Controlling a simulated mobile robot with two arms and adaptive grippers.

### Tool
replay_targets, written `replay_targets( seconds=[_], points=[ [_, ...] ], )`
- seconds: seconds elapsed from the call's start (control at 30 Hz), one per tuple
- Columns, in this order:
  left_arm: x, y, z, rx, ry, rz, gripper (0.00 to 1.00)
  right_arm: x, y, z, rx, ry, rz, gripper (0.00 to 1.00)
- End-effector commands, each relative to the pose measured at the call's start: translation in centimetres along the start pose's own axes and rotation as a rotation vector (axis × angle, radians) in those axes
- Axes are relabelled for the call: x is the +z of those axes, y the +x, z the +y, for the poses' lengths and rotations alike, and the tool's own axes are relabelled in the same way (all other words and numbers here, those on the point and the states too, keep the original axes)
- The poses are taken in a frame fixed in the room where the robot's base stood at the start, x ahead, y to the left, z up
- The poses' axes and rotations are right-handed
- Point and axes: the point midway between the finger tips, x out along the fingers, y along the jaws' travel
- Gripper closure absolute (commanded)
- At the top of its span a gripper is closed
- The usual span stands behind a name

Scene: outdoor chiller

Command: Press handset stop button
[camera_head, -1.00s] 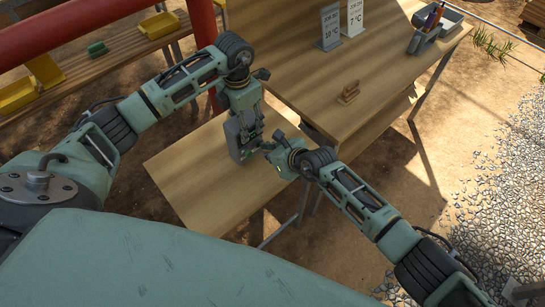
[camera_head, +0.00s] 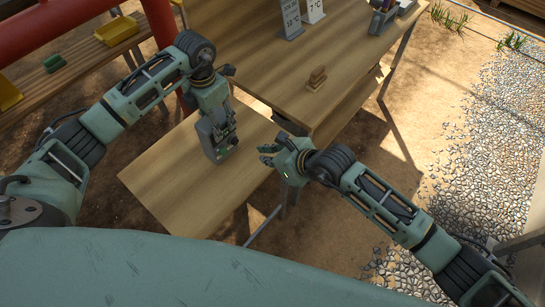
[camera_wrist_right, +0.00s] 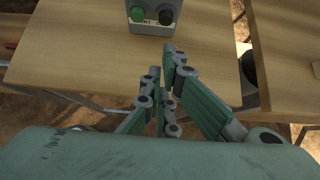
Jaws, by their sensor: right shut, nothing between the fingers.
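The handset (camera_head: 217,140) is a small grey box with buttons, just below my left gripper (camera_head: 213,112) and over the low wooden table. My left gripper is closed on its upper part, its fingers mostly hidden. In the right wrist view the lower handset face (camera_wrist_right: 154,28) shows at the top, with a green button (camera_wrist_right: 136,14) and a dark round button (camera_wrist_right: 166,17) above a partly readable label. Which one is stop I cannot tell. My right gripper (camera_head: 266,154) is shut and empty, to the right of the handset and apart from it. Its fingers (camera_wrist_right: 162,60) point towards the handset.
The low table (camera_head: 165,185) is bare on its left. A higher wooden table (camera_head: 265,70) behind bears a small wooden block (camera_head: 316,78), signs (camera_head: 291,18) and a grey organiser (camera_head: 383,18). A bench with yellow trays (camera_head: 117,30) stands at back left. Gravel lies right.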

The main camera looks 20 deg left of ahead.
Motion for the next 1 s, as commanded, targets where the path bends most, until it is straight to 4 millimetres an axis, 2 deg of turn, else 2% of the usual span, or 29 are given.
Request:
replay_targets(
  seconds=[0.1,0.27,1.0],
  points=[
    [-0.2,0.6,-0.4,-0.008,0.004,0.008,1.0,-0.1,-1.3,0.0,0.0,0.0,0.0,1.0],
    [-0.2,0.6,-0.4,-0.007,0.004,0.008,1.0,-0.1,-2.0,0.0,0.0,0.0,-0.001,1.0],
    [-0.2,0.5,-0.3,-0.005,0.002,0.007,1.0,-0.1,-2.1,0.0,0.0,0.0,0.0,1.0]
  ],
)
